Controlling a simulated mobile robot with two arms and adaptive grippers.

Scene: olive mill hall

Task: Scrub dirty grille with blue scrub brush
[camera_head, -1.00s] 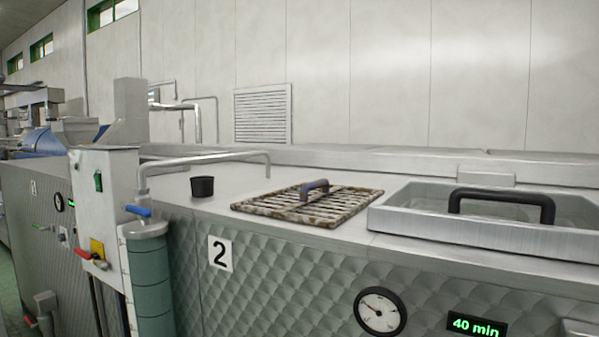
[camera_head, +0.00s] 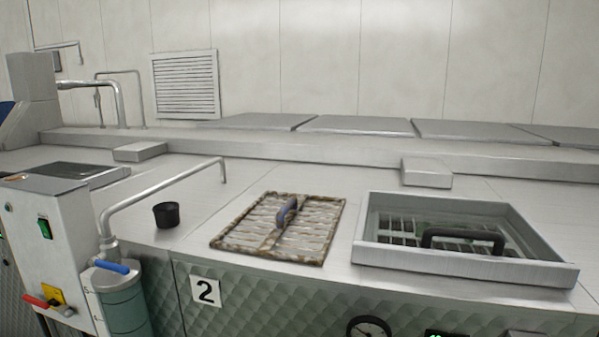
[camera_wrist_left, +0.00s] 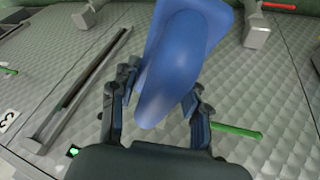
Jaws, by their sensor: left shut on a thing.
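The dirty grille (camera_head: 278,228) lies flat on the steel top in the head view, brown grime on its frame and bars. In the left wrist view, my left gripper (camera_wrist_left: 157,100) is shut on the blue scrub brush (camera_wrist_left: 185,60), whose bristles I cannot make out. Behind the brush is a quilted metal machine front, so the brush is away from the grille. Neither gripper shows in the head view, and my right gripper is in no view.
A steel basin (camera_head: 463,266) with a black handle (camera_head: 462,238) stands right of the grille. A black cup (camera_head: 166,214) and a bent pipe (camera_head: 165,192) are to its left. A white control box (camera_head: 50,240) stands at the lower left. The steel top around the grille is clear.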

